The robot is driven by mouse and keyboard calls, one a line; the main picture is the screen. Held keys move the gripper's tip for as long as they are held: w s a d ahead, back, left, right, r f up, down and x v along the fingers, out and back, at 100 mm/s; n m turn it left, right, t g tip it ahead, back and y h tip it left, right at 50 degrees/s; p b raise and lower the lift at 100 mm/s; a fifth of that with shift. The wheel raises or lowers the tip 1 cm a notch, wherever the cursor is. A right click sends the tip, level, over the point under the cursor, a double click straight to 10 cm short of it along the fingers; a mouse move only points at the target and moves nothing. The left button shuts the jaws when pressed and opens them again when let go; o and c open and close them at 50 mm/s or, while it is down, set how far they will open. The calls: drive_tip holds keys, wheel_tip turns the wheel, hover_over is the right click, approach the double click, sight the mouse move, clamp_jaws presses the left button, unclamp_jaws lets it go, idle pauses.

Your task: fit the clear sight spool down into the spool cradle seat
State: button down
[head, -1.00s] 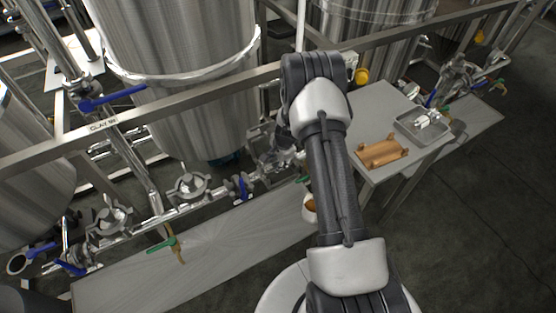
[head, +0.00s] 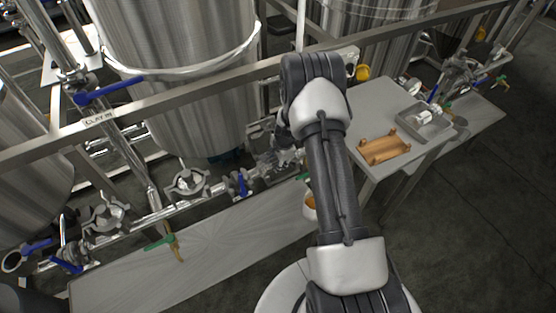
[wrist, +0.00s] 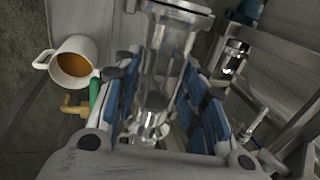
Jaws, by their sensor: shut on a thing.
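The clear sight spool (wrist: 170,50) is a see-through tube with metal end flanges, in the upper middle of the wrist view. My gripper (wrist: 163,98) is shut on it, with blue finger pads on both sides.
A grey tray (head: 438,131) with a shiny fitting stands behind the cradle. A white mug (wrist: 74,62) of orange-brown liquid is left of my gripper. Pipes, blue-handled valves (head: 242,184) and a rail (head: 180,98) run before the steel tanks (head: 180,70).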

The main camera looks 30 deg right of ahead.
drive_tip(key=shift+f, duration=0.35)
drive_tip(key=c, duration=0.9)
unclamp_jaws()
drive_tip(key=shift+c, duration=0.2)
drive_tip(key=v, duration=1.2)
